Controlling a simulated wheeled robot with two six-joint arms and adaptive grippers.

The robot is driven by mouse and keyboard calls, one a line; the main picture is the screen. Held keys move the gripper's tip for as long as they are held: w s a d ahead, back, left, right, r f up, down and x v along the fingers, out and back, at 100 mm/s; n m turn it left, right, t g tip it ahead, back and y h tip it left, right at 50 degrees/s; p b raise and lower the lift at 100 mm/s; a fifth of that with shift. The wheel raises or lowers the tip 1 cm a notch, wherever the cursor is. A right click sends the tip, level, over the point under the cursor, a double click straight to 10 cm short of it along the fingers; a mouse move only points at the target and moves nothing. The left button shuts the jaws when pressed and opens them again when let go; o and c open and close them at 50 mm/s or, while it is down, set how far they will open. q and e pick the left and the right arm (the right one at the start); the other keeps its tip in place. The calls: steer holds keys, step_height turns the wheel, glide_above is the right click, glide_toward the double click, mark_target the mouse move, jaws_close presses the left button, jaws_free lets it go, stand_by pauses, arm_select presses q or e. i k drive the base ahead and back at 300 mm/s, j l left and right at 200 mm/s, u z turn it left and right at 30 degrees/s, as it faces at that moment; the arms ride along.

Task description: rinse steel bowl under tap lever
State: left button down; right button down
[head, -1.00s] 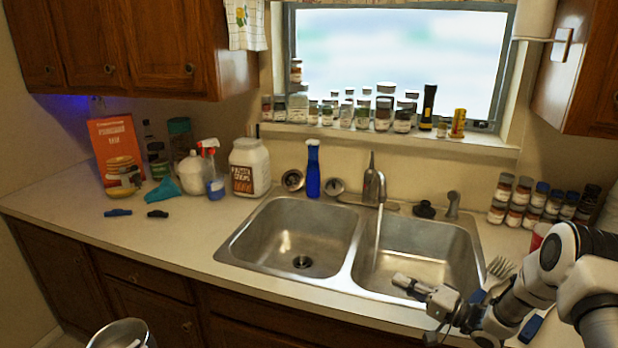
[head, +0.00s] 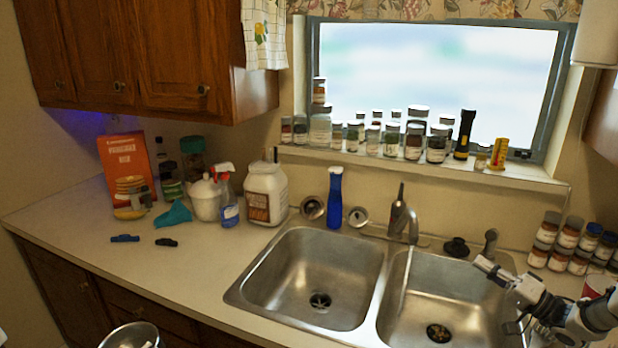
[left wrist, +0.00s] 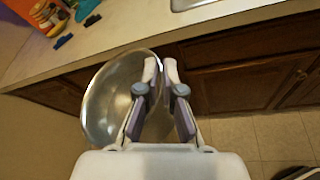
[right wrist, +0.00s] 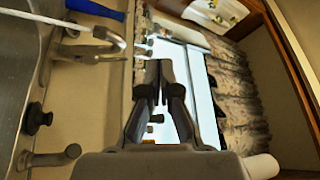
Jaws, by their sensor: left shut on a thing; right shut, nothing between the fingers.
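The steel bowl (head: 128,336) shows at the bottom left of the head view, in front of the counter. In the left wrist view my left gripper (left wrist: 160,68) is shut on the rim of the steel bowl (left wrist: 108,100), which looks tilted. The tap (head: 404,222), with its upright lever (head: 400,194), stands behind the double sink. My right gripper (head: 482,264) is shut and empty above the right basin's right side. In the right wrist view, the right gripper (right wrist: 158,80) is apart from the tap spout (right wrist: 105,40). A thin pale line beside the spout may be water.
The left basin (head: 315,275) and right basin (head: 440,300) look empty. A blue bottle (head: 334,198) stands behind the sink. Spice jars (head: 570,240) crowd the right; a white jar (head: 265,193) and spray bottle (head: 228,200) stand left. The front left counter is mostly clear.

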mark_target(400, 196)
steer(key=i, duration=1.05)
